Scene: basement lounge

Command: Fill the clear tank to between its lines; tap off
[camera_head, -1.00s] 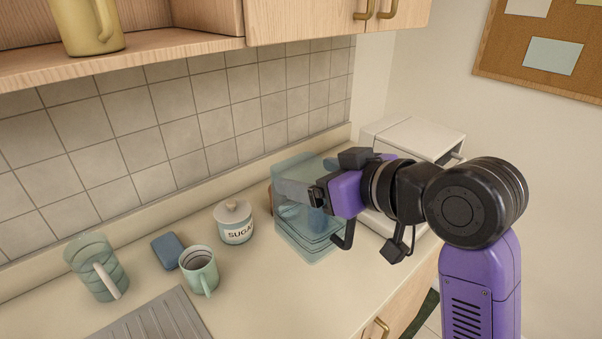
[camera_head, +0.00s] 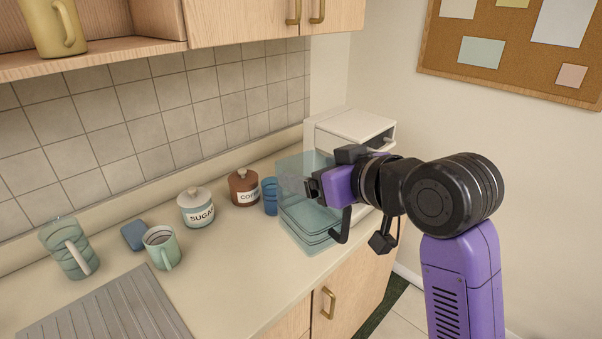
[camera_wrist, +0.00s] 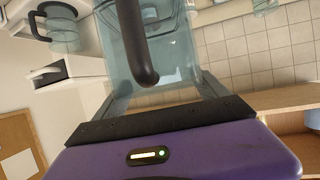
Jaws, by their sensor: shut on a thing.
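The clear tank (camera_head: 300,222) is a translucent blue-green box, above or at the counter's right part in the head view. Thin dark lines run around its lower part. My gripper (camera_head: 296,187) is shut on the tank near its upper part; the fingers show blurred through the clear wall. The tank fills the upper middle of the wrist view (camera_wrist: 180,55), partly behind a dark curved bar. I cannot tell whether the tank touches the counter or what its water level is. No tap is in view.
A white appliance (camera_head: 352,124) stands behind the tank. A coffee canister (camera_head: 243,188), blue cup (camera_head: 270,196), sugar canister (camera_head: 197,208), green mug (camera_head: 161,247), blue sponge (camera_head: 133,235) and ribbed pitcher (camera_head: 68,250) stand leftward. A ridged drainboard (camera_head: 100,308) lies front left; the counter's front middle is clear.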

